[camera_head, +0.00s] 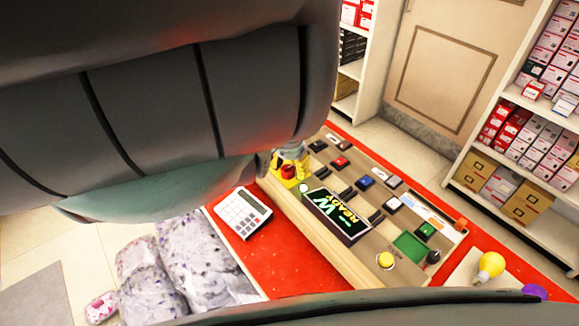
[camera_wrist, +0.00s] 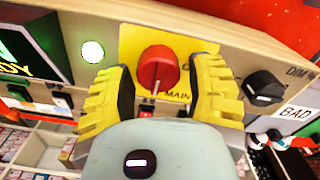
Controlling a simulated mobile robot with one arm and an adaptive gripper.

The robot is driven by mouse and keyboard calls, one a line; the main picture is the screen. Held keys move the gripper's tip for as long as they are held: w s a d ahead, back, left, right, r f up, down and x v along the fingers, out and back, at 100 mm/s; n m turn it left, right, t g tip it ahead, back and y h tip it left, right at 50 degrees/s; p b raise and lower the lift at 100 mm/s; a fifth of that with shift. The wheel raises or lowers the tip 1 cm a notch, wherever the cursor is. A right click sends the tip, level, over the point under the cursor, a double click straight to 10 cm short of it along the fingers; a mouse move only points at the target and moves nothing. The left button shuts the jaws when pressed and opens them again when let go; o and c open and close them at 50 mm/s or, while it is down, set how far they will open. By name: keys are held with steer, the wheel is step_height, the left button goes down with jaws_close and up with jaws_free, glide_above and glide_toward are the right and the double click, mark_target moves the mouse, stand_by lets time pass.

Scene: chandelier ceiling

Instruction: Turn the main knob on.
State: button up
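The red main knob (camera_wrist: 157,66) sits on a yellow plate (camera_wrist: 133,36) lettered MAIN on the panel's front face. A pale pointer mark is at the knob's lower edge. My gripper (camera_wrist: 164,72) is open. Its two yellow ridged fingers stand on either side of the knob, with visible gaps between them and it. In the head view, the knob (camera_head: 288,171) shows small at the panel's left end, and my arm hides much around it.
A lit green lamp (camera_wrist: 93,51) and a black dim knob (camera_wrist: 264,88) flank the main knob. The panel bears a READY display (camera_head: 337,214), several switches and a yellow button (camera_head: 386,260). A calculator (camera_head: 242,212) lies on the red surface (camera_head: 290,262). Shelves (camera_head: 530,105) stand behind.

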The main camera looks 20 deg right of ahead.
mark_target(289, 166)
steer(key=shift+o, duration=0.9)
steer(key=shift+d+r, duration=0.1)
steer(key=shift+r, duration=0.5)
step_height(289, 166, up, 11)
steer(key=shift+f, duration=0.1)
